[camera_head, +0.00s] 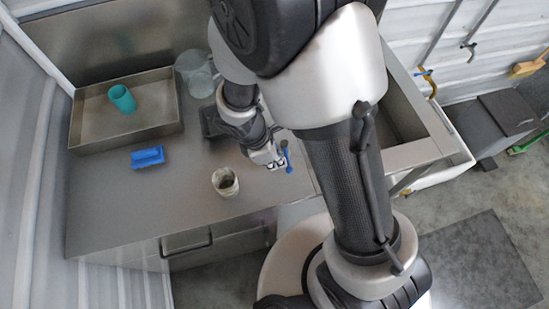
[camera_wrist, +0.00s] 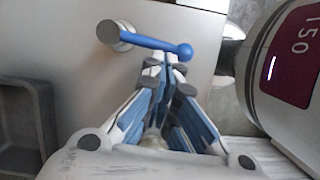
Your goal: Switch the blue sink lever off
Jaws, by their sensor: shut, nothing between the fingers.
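The blue lever (camera_wrist: 150,41) is in the wrist view, running from a silver round post at its left to a ball end at its right. In the head view the lever (camera_head: 288,159) shows as a thin blue piece on the steel counter, beside my gripper (camera_head: 274,162) and partly hidden. My gripper also shows in the wrist view (camera_wrist: 165,62), with its fingers shut and empty. The fingertips are at the lever's ball-end half; I cannot tell whether they touch it.
On the counter are a steel tray (camera_head: 158,131) with a teal cup (camera_head: 122,98), a blue brush-like block (camera_head: 147,157), a whitish cup (camera_head: 225,182) and a clear jug (camera_head: 195,72). A sink basin (camera_head: 402,118) lies right, behind my arm. A dark tray (camera_wrist: 22,125) sits left in the wrist view.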

